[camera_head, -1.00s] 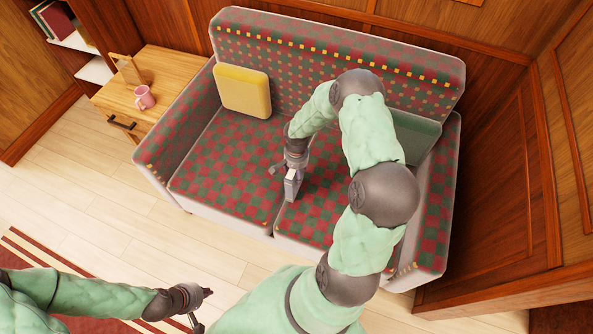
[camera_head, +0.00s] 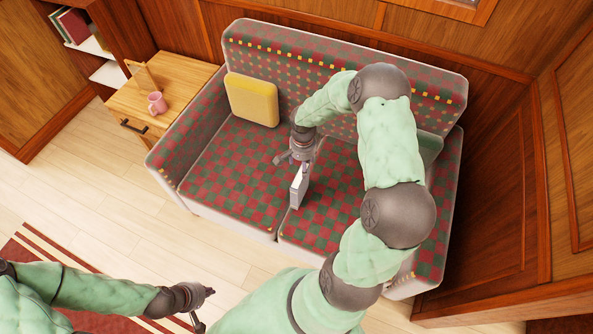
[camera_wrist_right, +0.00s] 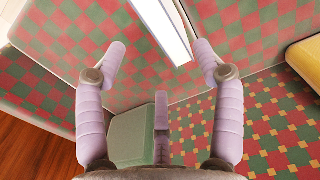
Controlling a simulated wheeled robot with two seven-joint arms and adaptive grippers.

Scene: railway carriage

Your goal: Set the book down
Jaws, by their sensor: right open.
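The book (camera_head: 299,188) is a thin grey-and-white slab standing on its edge on the sofa seat (camera_head: 240,160), near the gap between the two cushions. My right gripper (camera_head: 292,160) is just above and behind it, with its fingers spread. In the right wrist view, the book (camera_wrist_right: 163,28) shows as a white strip between the open purple fingers (camera_wrist_right: 160,58), apart from both fingertips. My left gripper (camera_head: 200,322) is low at the bottom edge, partly cut off, away from the sofa; its opening does not show clearly.
A yellow cushion (camera_head: 252,99) leans on the backrest at left, and a green cushion (camera_head: 430,148) sits at right, partly behind my arm. A wooden side table (camera_head: 180,82) with a pink mug (camera_head: 157,103) stands left of the sofa. The left seat is clear.

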